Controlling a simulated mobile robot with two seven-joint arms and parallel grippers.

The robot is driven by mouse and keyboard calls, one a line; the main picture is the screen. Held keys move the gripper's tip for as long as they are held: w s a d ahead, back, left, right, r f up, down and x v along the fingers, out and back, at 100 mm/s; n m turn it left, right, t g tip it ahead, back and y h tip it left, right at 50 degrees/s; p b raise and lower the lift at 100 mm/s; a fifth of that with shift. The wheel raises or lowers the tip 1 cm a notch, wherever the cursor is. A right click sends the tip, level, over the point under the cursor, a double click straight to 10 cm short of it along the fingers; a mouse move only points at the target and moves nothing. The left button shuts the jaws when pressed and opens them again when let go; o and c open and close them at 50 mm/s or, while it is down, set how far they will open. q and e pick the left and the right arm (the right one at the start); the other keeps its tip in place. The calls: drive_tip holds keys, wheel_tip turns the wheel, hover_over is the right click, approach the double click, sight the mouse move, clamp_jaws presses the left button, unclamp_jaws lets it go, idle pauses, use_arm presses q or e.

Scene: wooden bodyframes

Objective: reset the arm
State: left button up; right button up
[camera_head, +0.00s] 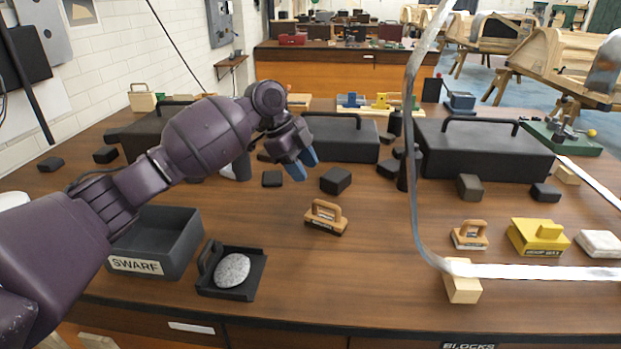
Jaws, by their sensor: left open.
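My left arm comes in from the left and reaches over the wooden bench (370,290). My left gripper (304,166) has blue fingertips that point down and to the right. The fingertips are apart, and nothing shows between them. It hangs above the bench, left of a small black block (336,180) and beyond a wooden-handled brush-like tool (326,216). I cannot tell whether it touches anything. My right gripper is not in view.
Large black cases (480,148) line the back. A curved metal strip (413,160) rises at centre right. Bare bench lies front centre.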

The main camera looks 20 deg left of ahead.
use_arm(q)
drive_tip(key=shift+a+r, duration=0.15)
drive_tip(key=shift+r, duration=0.15)
